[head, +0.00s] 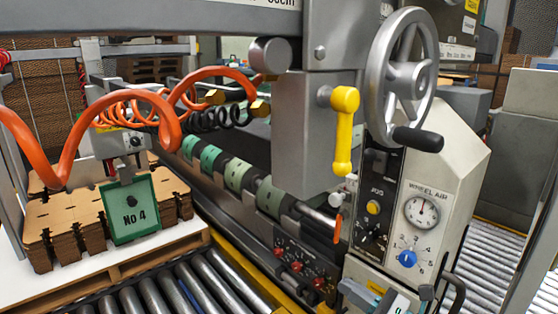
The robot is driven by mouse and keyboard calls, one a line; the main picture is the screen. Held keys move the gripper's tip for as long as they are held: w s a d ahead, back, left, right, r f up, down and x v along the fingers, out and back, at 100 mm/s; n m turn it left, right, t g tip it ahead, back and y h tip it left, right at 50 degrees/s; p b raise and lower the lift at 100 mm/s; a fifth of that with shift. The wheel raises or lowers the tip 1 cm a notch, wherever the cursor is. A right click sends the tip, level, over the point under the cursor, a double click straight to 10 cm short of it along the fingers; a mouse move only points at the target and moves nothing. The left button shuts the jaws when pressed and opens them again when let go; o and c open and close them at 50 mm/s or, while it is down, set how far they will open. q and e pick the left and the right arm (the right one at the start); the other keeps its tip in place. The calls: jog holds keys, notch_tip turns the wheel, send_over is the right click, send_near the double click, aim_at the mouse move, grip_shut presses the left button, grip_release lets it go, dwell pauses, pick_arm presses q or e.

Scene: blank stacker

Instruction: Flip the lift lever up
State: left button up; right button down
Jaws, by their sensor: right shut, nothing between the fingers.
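A yellow lever (344,135) is mounted on the grey upright block (305,150) near the centre. Its rounded pivot is at the top and its arm hangs straight down. What I take for my right gripper (354,290) is low in the picture, right of centre, in front of the machine's base. It is shut and empty, well below the lever and apart from it. Its fingertips are small and hard to make out. My left gripper is not in view.
A grey handwheel (376,80) with a black handle stands just right of the lever. Below it are a control panel with a gauge (422,212) and blue knob (407,258), and a small orange lever (338,228). Orange coiled hoses (150,100) hang at left. Rollers (190,290) run below.

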jog(key=s+a+f+n+g+h, duration=0.1)
jog(key=s+a+f+n+g, duration=0.1)
jog(key=s+a+f+g, duration=0.3)
jog(key=s+a+f+n+g, duration=0.1)
jog(key=f+n+g, duration=0.1)
jog(key=f, duration=0.6)
jog(key=s+d+f+n+g+h, duration=0.1)
jog(key=s+f+n+g+h, duration=0.3)
jog(key=s+f+n, duration=0.7)
jog(key=s+d+f+n+g+h, duration=0.1)
jog(key=s+f+n+g+h, duration=0.2)
jog(key=s+f+n+h, duration=0.6)
notch_tip(320, 180, up, 15)
jog(key=n+y+p, duration=0.1)
jog(key=y+p, duration=0.2)
jog(key=p, duration=1.6)
jog(key=shift+a+n+t, duration=0.3)
jog(key=shift+a, duration=0.1)
jog(key=shift+w, duration=0.1)
